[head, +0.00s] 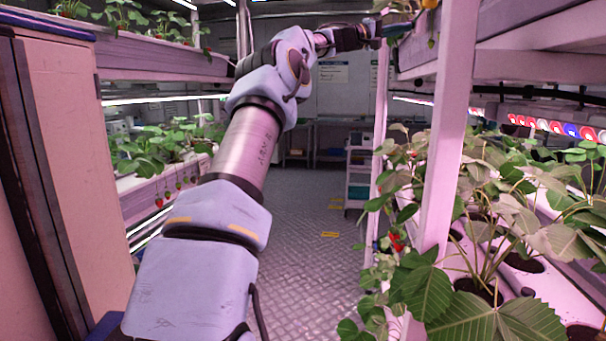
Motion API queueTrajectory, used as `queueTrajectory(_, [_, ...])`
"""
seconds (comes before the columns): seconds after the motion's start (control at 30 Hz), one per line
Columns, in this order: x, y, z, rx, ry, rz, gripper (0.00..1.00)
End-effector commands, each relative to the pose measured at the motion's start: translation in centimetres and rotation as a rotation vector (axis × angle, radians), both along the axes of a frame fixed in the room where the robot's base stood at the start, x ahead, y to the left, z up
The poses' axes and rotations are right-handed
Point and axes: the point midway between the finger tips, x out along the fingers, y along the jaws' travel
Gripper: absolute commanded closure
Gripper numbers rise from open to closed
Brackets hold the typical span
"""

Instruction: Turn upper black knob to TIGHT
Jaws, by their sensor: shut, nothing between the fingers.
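My arm reaches forward from the bottom of the head view toward the upper right rack. My gripper (378,31) is small and dark at its far end, beside the near end of the upper right shelf (505,38). It is shut with nothing seen in it. I cannot pick out the upper black knob or any TIGHT mark. It may be hidden by the gripper or the shelf end, or be too small to tell.
A pink upright post (447,130) stands right of the arm. Leafy strawberry plants (490,230) crowd the lower right rack. A tall cabinet (75,150) is at the left. The aisle floor (310,225) is clear, with a small cart (358,170) farther back.

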Motion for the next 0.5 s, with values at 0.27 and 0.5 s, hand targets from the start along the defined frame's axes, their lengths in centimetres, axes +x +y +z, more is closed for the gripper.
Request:
queueTrajectory(0.27, [0.45, -0.08, -0.59, -0.001, 0.0, 0.0, 1.0])
queueTrajectory(0.5, [0.69, -0.1, -0.74, 0.0, 0.0, 0.001, 1.0])
